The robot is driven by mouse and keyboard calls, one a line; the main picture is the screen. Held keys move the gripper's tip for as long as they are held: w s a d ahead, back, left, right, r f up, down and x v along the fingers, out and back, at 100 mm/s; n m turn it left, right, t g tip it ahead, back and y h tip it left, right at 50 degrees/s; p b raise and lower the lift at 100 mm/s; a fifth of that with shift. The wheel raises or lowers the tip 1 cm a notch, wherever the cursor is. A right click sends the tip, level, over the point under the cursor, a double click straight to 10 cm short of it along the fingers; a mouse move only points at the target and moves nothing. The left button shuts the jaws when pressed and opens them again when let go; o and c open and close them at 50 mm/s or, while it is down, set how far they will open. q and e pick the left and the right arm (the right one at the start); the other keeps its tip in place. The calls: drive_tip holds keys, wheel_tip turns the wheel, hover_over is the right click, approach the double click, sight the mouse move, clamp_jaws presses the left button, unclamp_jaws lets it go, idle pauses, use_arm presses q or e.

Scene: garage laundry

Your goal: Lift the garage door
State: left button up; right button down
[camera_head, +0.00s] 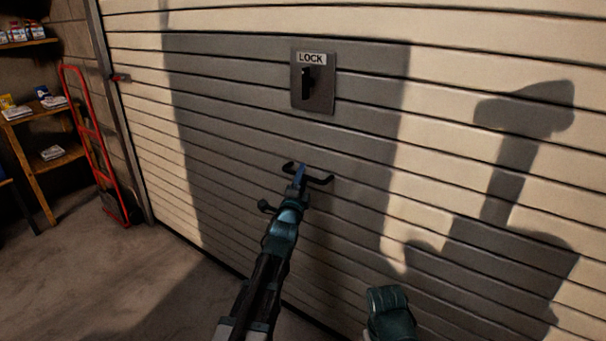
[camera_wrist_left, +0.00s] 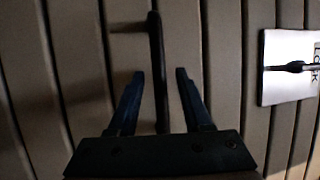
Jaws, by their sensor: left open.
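The cream slatted garage door (camera_head: 480,60) is down and fills most of the head view. Its dark handle bar (camera_head: 322,181) sits low on the slats, below the lock plate (camera_head: 325,98). My left gripper (camera_head: 299,172) is at the handle with its jaws open. In the left wrist view the handle (camera_wrist_left: 156,50) runs between the two spread fingers of the left gripper (camera_wrist_left: 160,73), with a gap on either side. The lock plate also shows at the right of the left wrist view (camera_wrist_left: 279,85). My right gripper is not seen clearly; only a dark green part of mine shows at the bottom.
A red hand truck (camera_head: 99,150) leans by the left door frame, near wooden shelves (camera_head: 35,170) with small items. The concrete floor (camera_head: 70,275) at lower left is clear. Shadows fall across the door.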

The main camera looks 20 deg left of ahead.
use_arm(q)
drive_tip(key=shift+w, duration=0.25)
clamp_jaws()
idle(1.4)
